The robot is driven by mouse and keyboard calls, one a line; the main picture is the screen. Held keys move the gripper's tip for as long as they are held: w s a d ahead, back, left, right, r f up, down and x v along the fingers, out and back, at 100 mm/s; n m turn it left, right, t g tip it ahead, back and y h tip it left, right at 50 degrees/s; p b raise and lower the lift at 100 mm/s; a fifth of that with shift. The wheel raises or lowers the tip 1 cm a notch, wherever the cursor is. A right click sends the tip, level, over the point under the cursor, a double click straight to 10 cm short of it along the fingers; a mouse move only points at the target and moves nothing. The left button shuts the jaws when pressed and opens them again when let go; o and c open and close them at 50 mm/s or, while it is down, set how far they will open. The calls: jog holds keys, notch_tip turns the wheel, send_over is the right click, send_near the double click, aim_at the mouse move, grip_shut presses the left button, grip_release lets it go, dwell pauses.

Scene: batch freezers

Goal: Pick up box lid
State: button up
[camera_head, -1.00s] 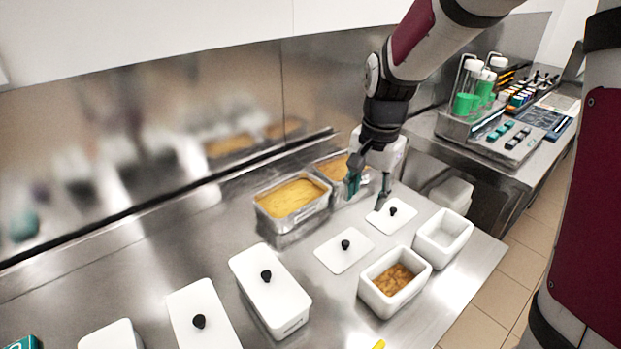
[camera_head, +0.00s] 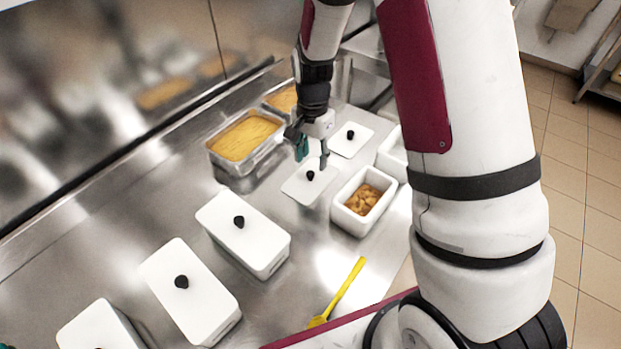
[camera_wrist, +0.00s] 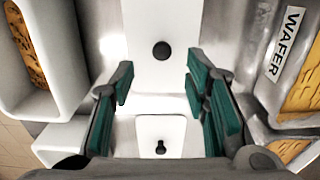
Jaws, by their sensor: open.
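A flat white box lid (camera_head: 297,187) with a black knob (camera_head: 310,175) lies on the steel counter. My gripper (camera_head: 313,157) is open and empty just above this lid, its fingers pointing down. In the wrist view, a white lid (camera_wrist: 140,70) with a black knob (camera_wrist: 162,50) shows beyond and between the spread teal finger pads of my gripper (camera_wrist: 160,85). The knob is apart from the pads. A second flat lid (camera_head: 341,146) lies further right; a lid with a knob also shows low in the wrist view (camera_wrist: 175,128).
A white box of brown pieces (camera_head: 347,215) stands right beside the lid, with another white box (camera_head: 391,152) behind it. A steel tray of yellow food (camera_head: 236,171) stands to the left. Lidded white boxes (camera_head: 262,243) line the front left. A yellow spatula (camera_head: 345,290) lies nearby.

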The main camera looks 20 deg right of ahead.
aim_at(311, 173)
jog(key=f, duration=0.5)
jog(key=shift+a+f+p, duration=0.1)
jog(key=shift+a+p, duration=0.1)
jog(key=shift+p, duration=0.2)
grip_shut()
